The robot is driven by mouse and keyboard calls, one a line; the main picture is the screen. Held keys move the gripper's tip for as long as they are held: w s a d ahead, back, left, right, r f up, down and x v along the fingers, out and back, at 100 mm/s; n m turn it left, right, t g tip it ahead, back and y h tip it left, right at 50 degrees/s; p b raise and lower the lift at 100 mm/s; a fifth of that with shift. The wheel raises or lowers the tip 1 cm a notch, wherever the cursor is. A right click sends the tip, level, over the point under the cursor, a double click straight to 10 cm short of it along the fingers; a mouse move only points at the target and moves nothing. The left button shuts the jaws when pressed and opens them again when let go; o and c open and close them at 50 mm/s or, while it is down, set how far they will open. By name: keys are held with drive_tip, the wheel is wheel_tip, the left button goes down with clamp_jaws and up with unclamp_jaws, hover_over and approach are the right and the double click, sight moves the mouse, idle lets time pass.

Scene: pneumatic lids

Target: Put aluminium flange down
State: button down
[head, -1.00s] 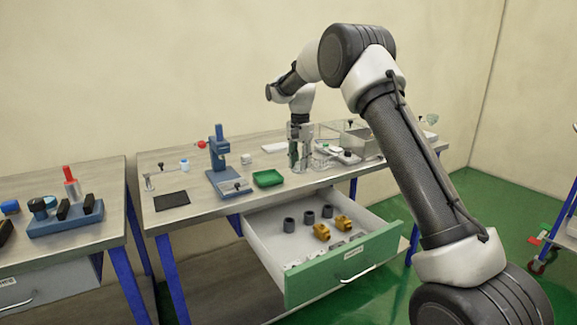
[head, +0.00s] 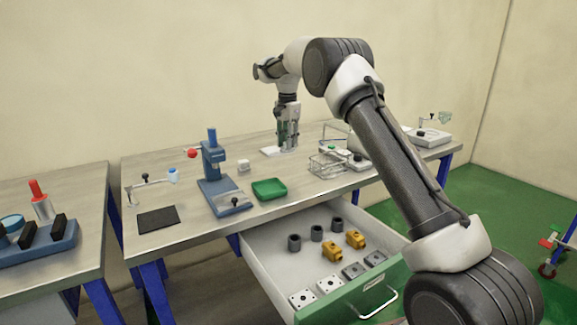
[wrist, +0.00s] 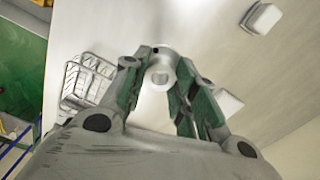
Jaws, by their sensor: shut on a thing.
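In the wrist view my gripper (wrist: 160,80) is shut on a pale round part with a bore, the aluminium flange (wrist: 162,57). The flange sits between the green-sided fingertips. In the head view the flange is hidden or too small to make out. I cannot tell whether the flange touches the surface below it.
A wire basket (head: 325,166) stands right of my gripper. A small white block (head: 243,165), green tray (head: 269,189) and blue press (head: 219,180) are to the left. The open drawer (head: 262,262) in front holds several parts, including grey rings and brass pieces.

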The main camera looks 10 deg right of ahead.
wheel_tip(320, 180, down, 8)
drive_tip(key=shift+f, duration=0.25)
drive_tip(key=shift+f, duration=0.1)
drive_tip(key=c, duration=1.1)
unclamp_jaws()
